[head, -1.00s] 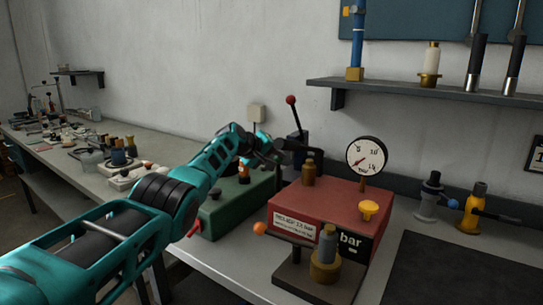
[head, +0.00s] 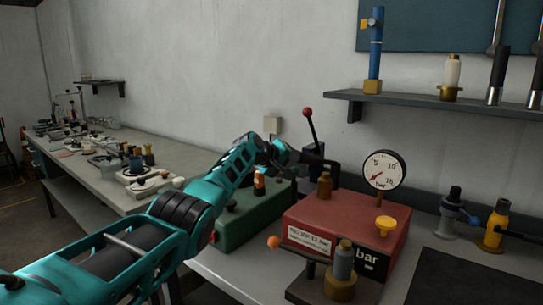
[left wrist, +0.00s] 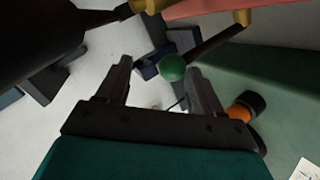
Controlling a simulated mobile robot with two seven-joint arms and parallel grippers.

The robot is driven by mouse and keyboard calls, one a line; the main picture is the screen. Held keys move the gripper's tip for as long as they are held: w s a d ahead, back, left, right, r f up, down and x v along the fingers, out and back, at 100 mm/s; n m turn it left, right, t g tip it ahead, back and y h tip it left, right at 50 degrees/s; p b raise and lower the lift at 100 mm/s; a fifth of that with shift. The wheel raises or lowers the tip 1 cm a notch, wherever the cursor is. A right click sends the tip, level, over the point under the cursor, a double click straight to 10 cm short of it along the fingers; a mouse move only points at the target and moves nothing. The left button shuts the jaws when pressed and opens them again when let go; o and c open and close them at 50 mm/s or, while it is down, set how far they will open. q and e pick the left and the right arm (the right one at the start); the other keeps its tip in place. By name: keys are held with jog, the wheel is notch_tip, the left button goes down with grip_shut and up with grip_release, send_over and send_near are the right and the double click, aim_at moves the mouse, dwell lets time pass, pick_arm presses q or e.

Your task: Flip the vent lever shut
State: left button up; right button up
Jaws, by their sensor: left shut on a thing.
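The vent lever shows in the left wrist view as a green ball knob (left wrist: 173,68) on a dark rod (left wrist: 215,43) that runs up to a brass fitting by the red box. My left gripper (left wrist: 160,76) is closed on the knob, which sits between its fingertips. In the head view my left gripper (head: 318,162) reaches in behind the green box, at the back left of the red box (head: 345,223); the green knob is hidden there. The red box carries a round gauge (head: 384,170), a yellow knob (head: 387,226) and a brass fitting (head: 324,184). My right gripper is out of view.
A green box (head: 245,213) stands under my left forearm. A red-ball lever (head: 308,112) rises just behind the gripper. An orange-knobbed stand with a grey-and-brass part (head: 343,262) is in front. A shelf (head: 440,103) hangs above; a dark mat (head: 465,278) lies right.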

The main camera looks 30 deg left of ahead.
pick_arm(q)
jog(key=shift+s+r, duration=0.15)
jog(key=shift+r, duration=0.1)
jog(key=v, duration=1.2)
jog(key=shift+s, duration=0.25)
dwell(0.3)
